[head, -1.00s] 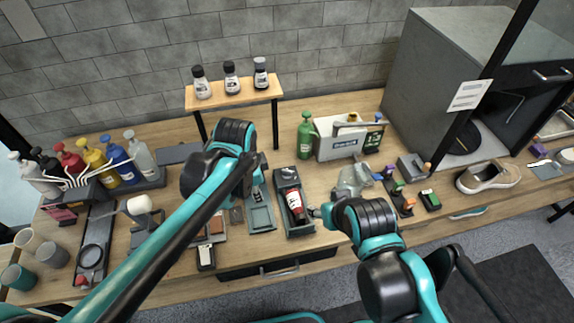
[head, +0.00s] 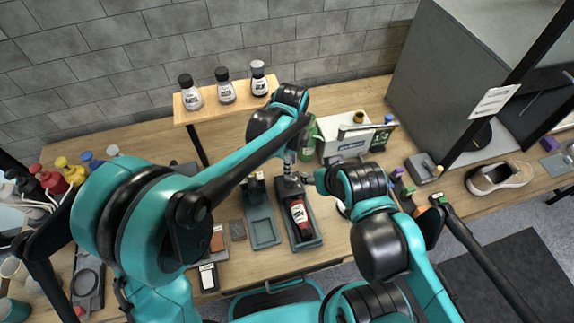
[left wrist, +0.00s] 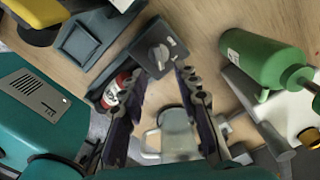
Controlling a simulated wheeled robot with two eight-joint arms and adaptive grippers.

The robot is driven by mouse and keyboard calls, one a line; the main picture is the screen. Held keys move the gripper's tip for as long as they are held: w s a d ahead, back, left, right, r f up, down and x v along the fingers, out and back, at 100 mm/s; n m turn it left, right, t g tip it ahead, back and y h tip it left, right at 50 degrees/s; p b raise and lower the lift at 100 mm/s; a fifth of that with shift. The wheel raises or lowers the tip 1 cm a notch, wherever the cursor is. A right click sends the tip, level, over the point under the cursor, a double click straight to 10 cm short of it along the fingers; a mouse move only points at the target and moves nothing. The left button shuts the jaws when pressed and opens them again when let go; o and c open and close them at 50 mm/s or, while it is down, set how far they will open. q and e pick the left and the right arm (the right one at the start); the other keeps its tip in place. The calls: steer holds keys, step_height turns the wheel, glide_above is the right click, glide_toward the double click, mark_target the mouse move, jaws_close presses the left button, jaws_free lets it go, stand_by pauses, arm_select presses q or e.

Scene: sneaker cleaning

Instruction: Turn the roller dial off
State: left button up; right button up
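The roller device (head: 309,240) is a dark grey tray-like unit in the middle of the table, with a red bottle (head: 299,214) lying in it. Its dial (left wrist: 160,53) is a round dark knob on the end block, seen close in the left wrist view, with small white marks beside it. My left gripper (left wrist: 162,75) is open, its fingers on either side below the dial, with nothing between the tips. In the head view the left gripper (head: 290,163) is above the dial end and partly hides it. My right gripper (head: 309,178) is close beside it, small and partly hidden.
A clear pitcher (left wrist: 178,135) is close to the device. A flat grey tray (head: 262,230) lies left of it. A raised shelf (head: 222,103) with several bottles stands at the back.

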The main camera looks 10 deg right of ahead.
mark_target(290, 179)
arm_select(q)
step_height(290, 179, down, 7)
steer(key=shift+f+b, duration=0.1)
steer(key=shift+b, duration=0.85)
steer(key=shift+s+f, duration=0.1)
steer(key=shift+s, duration=0.05)
jaws_close()
